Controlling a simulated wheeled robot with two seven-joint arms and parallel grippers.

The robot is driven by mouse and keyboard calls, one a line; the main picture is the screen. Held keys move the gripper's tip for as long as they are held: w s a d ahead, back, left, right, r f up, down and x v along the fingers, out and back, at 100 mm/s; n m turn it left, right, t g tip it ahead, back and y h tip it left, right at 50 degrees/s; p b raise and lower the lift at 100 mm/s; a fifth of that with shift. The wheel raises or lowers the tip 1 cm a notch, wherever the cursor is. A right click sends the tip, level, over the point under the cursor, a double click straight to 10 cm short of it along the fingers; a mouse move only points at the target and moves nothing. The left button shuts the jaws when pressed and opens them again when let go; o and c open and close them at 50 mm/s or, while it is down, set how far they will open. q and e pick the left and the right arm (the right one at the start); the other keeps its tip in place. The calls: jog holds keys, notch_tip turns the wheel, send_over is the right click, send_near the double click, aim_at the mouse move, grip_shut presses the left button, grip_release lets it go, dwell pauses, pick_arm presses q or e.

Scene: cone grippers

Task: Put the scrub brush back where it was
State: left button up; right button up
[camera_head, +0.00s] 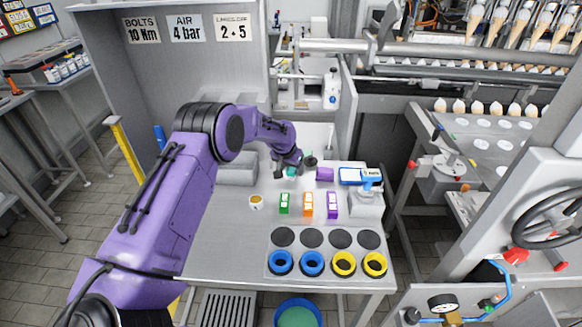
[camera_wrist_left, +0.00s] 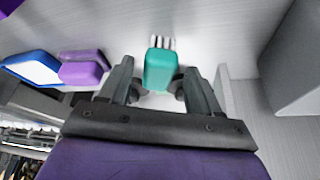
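The scrub brush (camera_wrist_left: 162,70) has a teal body and white bristles; in the left wrist view it lies between the finger tips of my left gripper (camera_wrist_left: 160,84). A light gap shows between the brush and one finger, and I see no firm contact on both sides. In the head view the left gripper (camera_head: 294,169) is low over the back of the grey table, with its fingers spread around the small teal brush (camera_head: 291,171). The arm partly hides the area behind it. My right gripper is not in view.
A purple block (camera_head: 325,174) and a blue-and-white item (camera_head: 351,176) lie right of the gripper. Green (camera_head: 284,203), orange (camera_head: 308,205) and purple (camera_head: 333,205) items stand in front. A small cup (camera_head: 256,202) stands left. Blue and yellow rings line the front edge.

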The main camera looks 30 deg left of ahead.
pick_arm(q)
jog(key=b+v, duration=0.2)
jog(key=v, duration=1)
jog(key=shift+w, duration=0.1)
